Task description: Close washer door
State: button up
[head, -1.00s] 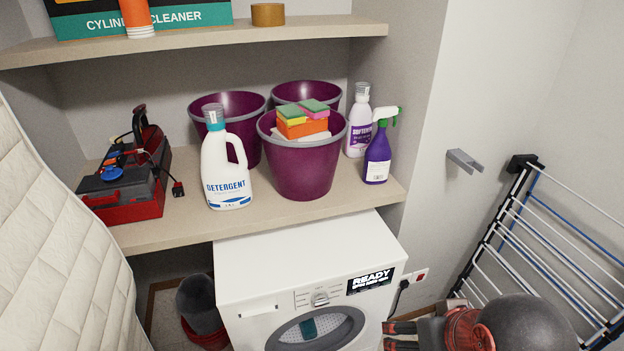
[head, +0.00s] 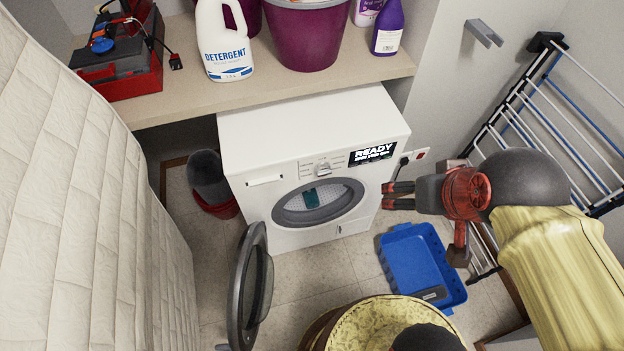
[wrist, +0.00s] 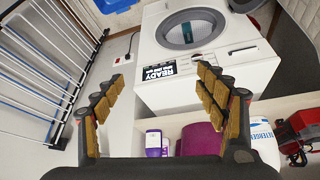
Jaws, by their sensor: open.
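The white washer (head: 259,125) stands under the shelf, with a lit display reading READY. Its round grey-rimmed door (head: 240,290) is swung wide open toward me, standing to the lower left of the drum opening (head: 320,203). Something teal shows in the drum. My gripper (head: 388,195) is open and empty, just right of the washer's front and well apart from the door. In the wrist view the picture is upside down; my open gripper (wrist: 162,82) has its fingers spread, with the washer (wrist: 235,75) beyond them. The door is not clearly seen there.
A blue tray (head: 410,262) lies on the floor below my gripper. A folding drying rack (head: 560,110) leans at the right wall. A padded off-white surface (head: 90,200) fills the left side. A dark bin (head: 207,178) stands left of the washer. The shelf (head: 170,105) overhangs behind.

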aim_at(240, 338)
jog(key=u, duration=1.3)
